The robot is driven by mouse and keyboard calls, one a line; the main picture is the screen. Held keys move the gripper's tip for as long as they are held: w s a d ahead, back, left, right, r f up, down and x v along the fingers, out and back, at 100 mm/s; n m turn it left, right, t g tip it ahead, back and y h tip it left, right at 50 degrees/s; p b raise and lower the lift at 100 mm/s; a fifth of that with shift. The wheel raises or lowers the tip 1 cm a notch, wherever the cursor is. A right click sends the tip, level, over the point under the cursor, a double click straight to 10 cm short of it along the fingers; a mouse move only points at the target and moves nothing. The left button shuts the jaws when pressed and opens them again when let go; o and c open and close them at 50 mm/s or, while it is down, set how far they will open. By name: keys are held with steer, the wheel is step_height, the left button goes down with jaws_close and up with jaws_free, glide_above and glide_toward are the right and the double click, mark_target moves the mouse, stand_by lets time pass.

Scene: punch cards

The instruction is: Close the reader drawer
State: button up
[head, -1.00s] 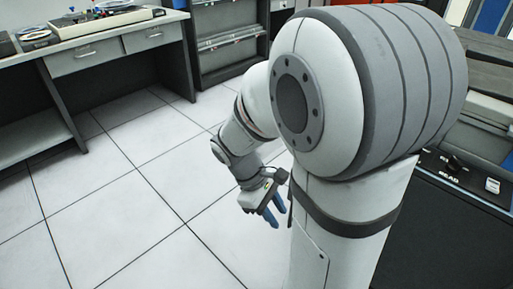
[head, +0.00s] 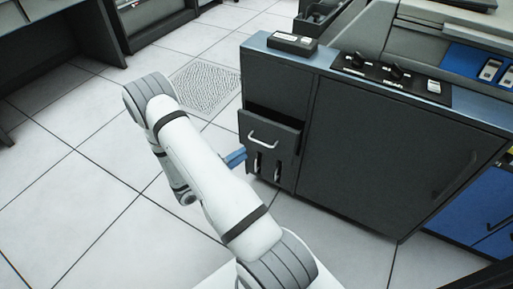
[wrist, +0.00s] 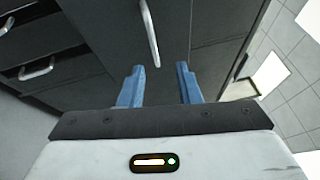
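The reader drawer (head: 272,132) is in the narrow left part of the dark reader cabinet. It stands out from the cabinet, with a dark opening showing above its front. A pale bar handle (head: 263,142) is on that front. My gripper (head: 236,158) is just left of the drawer front in the head view, with its blue fingers pointing towards the cabinet. In the wrist view my gripper (wrist: 160,72) is open, with nothing between its fingers. A pale handle (wrist: 150,32) on a dark panel shows ahead of the gap. I cannot tell whether the fingers touch the drawer.
The cabinet's wide dark panel (head: 380,155) is right of the drawer. A small grey box (head: 292,43) and a control panel with knobs (head: 392,77) are on top. A blue cabinet (head: 475,210) stands at the right. The tiled floor (head: 70,190) is clear at left.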

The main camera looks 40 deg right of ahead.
steer(key=d+n+t+b, duration=0.1)
steer(key=d+b, duration=0.1)
steer(key=d, duration=0.5)
steer(key=shift+d+r, duration=0.15)
steer(key=shift+d, duration=0.2)
steer(key=shift+w, duration=0.1)
jaws_close()
